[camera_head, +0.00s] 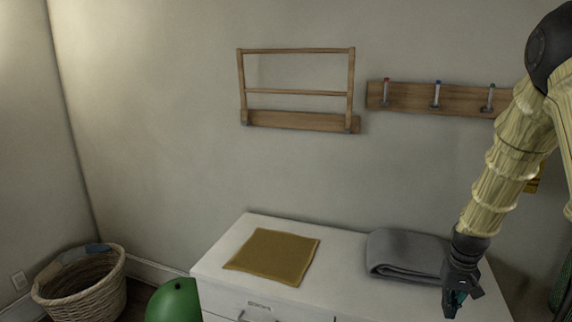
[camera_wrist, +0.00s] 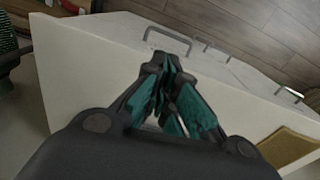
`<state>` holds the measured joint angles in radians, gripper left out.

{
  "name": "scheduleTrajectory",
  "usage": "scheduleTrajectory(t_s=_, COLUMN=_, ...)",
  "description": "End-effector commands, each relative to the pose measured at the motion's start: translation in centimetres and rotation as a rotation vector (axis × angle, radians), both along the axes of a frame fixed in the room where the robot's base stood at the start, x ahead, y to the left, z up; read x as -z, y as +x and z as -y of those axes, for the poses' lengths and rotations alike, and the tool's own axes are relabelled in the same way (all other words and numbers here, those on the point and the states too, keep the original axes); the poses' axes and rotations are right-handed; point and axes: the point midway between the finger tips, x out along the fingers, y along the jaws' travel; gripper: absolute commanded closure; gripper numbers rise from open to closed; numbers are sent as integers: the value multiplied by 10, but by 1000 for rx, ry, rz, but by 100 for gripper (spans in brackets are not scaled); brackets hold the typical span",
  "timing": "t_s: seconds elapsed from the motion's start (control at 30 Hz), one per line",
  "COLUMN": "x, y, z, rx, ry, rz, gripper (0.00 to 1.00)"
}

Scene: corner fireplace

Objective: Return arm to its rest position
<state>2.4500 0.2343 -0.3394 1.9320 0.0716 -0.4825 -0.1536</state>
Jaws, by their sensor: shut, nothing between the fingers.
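My gripper (camera_head: 456,301) hangs at the lower right in the head view, in front of the white cabinet's right part, with the arm coming down from the upper right. In the wrist view my gripper (camera_wrist: 165,68) has its teal-lined fingers together at the tips, with nothing between them. The white cabinet (camera_head: 212,267) also shows in the wrist view (camera_wrist: 85,60), with drawer handles. The gripper's exact distance from the cabinet cannot be told.
A mustard cloth (camera_head: 273,257) lies flat on the cabinet top, with a folded grey cloth (camera_head: 405,255) to its right. A wooden rack (camera_head: 300,122) and a peg rail (camera_head: 410,99) hang on the wall. A wicker basket (camera_head: 85,295) and a green object (camera_head: 174,303) stand left.

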Motion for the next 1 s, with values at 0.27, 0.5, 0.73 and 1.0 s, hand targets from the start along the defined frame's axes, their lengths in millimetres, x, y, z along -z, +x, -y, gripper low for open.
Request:
scheduleTrajectory(t_s=0.27, x=47, y=-21, z=-15, rx=-17, ry=-23, rz=-11, gripper=100)
scheduleTrajectory(t_s=0.5, x=105, y=-47, z=-47, rx=-57, ry=-49, rz=-18, gripper=100)
scheduleTrajectory(t_s=0.73, x=183, y=-105, z=-98, rx=-123, ry=-71, rz=-22, gripper=100)
scheduleTrajectory(t_s=1.0, x=253, y=-195, z=-161, rx=-200, ry=-60, rz=-20, gripper=100)
